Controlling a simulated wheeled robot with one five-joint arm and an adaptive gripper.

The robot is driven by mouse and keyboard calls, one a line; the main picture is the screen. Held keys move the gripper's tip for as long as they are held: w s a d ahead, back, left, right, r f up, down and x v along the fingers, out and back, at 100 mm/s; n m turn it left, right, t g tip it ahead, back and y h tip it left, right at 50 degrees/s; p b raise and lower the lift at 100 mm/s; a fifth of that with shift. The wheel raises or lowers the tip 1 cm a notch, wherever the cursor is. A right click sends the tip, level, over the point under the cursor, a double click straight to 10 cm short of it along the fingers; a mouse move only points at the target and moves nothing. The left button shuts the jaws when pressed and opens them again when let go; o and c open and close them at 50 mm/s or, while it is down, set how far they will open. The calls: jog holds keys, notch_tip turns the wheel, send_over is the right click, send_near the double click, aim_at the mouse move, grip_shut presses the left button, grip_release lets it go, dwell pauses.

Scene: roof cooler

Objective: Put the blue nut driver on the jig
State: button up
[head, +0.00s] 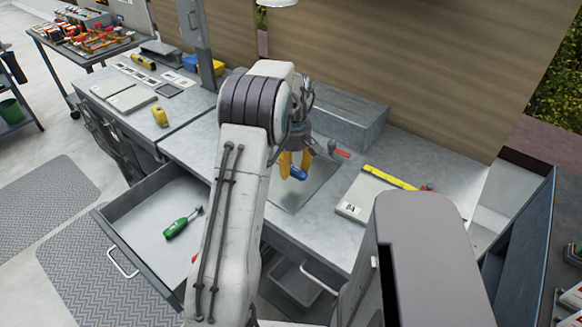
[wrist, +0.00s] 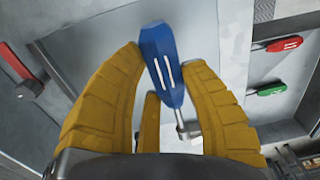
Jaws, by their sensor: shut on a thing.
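The blue nut driver (head: 298,173) is between the yellow fingers of my gripper (head: 292,166), which is shut on it. In the wrist view its blue handle (wrist: 160,62) points up and its metal shaft runs down to the lower right, partly hidden by my gripper (wrist: 165,95). The grey plate (head: 292,197) on the bench, with a red-handled fitting (head: 341,153) at its back right, looks like the jig. My gripper is above this plate. I cannot tell whether the driver touches it.
The open drawer (head: 150,210) holds a green-handled driver (head: 178,228); a red-handled one (wrist: 285,44) also shows in the wrist view. A pale box (head: 368,203) with a yellow strip (head: 390,178) lies right of the plate. A grey block (head: 345,112) stands behind.

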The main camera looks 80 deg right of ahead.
aim_at(291, 180)
jog(key=shift+w+d+f+p, duration=0.2)
jog(key=shift+d+f+p, duration=0.2)
jog(key=shift+d, duration=0.3)
jog(key=shift+w+d+f+p, duration=0.2)
jog(key=shift+d+f+p, duration=0.2)
jog(key=shift+d, duration=0.25)
notch_tip(291, 180, down, 3)
jog(key=p, duration=0.3)
jog(key=shift+r+p, duration=0.2)
jog(key=shift+p, duration=0.2)
jog(key=shift+f+p, duration=0.4)
jog(key=shift+f, duration=0.35)
jog(key=shift+f, duration=0.15)
jog(key=o, duration=1.1)
jog(key=shift+o, duration=0.2)
jog(key=shift+r, duration=0.2)
notch_tip(291, 180, up, 12)
jog(key=b, duration=0.5)
